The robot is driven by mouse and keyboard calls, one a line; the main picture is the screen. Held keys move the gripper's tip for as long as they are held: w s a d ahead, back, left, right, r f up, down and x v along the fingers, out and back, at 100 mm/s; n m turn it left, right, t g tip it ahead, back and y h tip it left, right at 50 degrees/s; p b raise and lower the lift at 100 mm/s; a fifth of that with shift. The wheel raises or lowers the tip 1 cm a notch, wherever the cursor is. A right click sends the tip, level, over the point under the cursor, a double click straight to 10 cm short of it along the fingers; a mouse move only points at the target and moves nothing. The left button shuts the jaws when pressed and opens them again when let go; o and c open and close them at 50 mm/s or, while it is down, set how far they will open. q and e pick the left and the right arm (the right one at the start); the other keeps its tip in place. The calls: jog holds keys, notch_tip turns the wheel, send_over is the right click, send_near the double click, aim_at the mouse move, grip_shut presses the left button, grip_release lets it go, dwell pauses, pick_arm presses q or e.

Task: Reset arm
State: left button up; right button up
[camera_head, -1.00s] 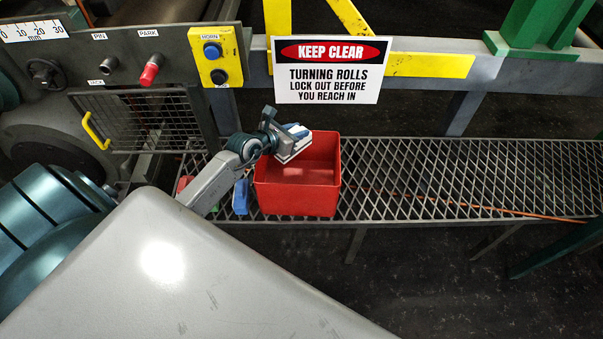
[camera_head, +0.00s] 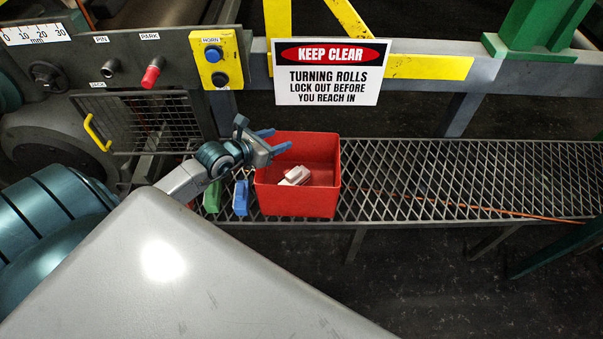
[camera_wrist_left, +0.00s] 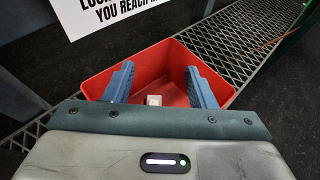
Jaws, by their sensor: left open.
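My left gripper (camera_head: 273,142) is open and empty at the upper left rim of the red bin (camera_head: 300,204). Its two blue fingers also show in the left wrist view (camera_wrist_left: 158,88), spread apart over the bin (camera_wrist_left: 105,84). A small white object (camera_head: 295,176) lies inside the bin, apart from the fingers. It shows partly between them in the left wrist view (camera_wrist_left: 153,100). My right gripper is not in view.
The bin stands on a metal mesh shelf (camera_head: 450,180), which is clear to the right except for a thin orange line (camera_head: 480,207). A blue object (camera_head: 241,198) and a green object (camera_head: 212,197) are left of the bin. A warning sign (camera_head: 328,72) hangs behind it.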

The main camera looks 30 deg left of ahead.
pick_arm(q)
jog(key=shift+v, duration=1)
